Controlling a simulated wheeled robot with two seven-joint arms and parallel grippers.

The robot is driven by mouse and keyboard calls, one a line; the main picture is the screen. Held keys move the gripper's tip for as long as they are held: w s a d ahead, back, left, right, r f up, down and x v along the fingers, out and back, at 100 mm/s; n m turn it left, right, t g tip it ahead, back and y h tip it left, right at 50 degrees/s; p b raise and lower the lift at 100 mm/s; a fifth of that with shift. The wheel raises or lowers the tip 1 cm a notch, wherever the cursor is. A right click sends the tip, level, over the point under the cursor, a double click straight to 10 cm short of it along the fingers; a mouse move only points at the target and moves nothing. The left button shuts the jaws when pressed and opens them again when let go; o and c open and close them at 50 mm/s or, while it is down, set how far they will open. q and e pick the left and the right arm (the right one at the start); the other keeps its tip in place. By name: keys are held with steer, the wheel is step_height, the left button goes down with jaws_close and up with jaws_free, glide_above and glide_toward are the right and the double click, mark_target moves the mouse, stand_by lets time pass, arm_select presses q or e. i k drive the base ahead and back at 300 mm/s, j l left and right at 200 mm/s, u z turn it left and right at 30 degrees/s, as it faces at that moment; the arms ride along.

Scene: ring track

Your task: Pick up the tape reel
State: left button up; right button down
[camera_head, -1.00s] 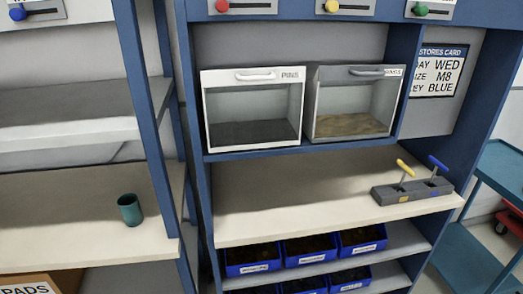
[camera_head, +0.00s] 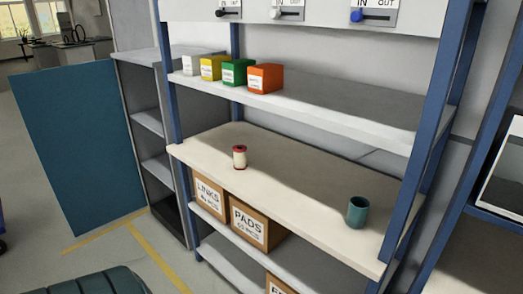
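A small reel (camera_head: 239,157), cream with red ends, stands upright on the beige worktop (camera_head: 290,185) of the blue-framed shelving. It is left of the worktop's middle, and its fine detail is too small to read. Neither of my grippers shows in the head view.
A teal cup (camera_head: 357,211) stands on the right part of the same worktop. Several coloured boxes (camera_head: 265,78) sit on the shelf above. Cardboard boxes (camera_head: 254,222) are below. A teal panel (camera_head: 80,150) stands at left. The worktop between reel and cup is clear.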

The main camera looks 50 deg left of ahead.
mark_target(240, 150)
steer(key=u, duration=1.65)
steer(key=j+z, duration=0.1)
steer(key=z, duration=0.25)
steer(key=i+j+z, duration=0.1)
steer(key=z, duration=0.3)
steer(key=j+z, duration=0.15)
steer(key=z, duration=0.2)
steer(key=j+z, duration=0.4)
steer(key=j, duration=0.4)
steer(key=j+z, duration=0.45)
steer(key=j, duration=0.4)
steer(key=k+j, duration=0.1)
steer(key=j, duration=0.25)
steer(key=k+j, duration=0.1)
steer(key=j, duration=0.6)
steer(key=k, duration=0.05)
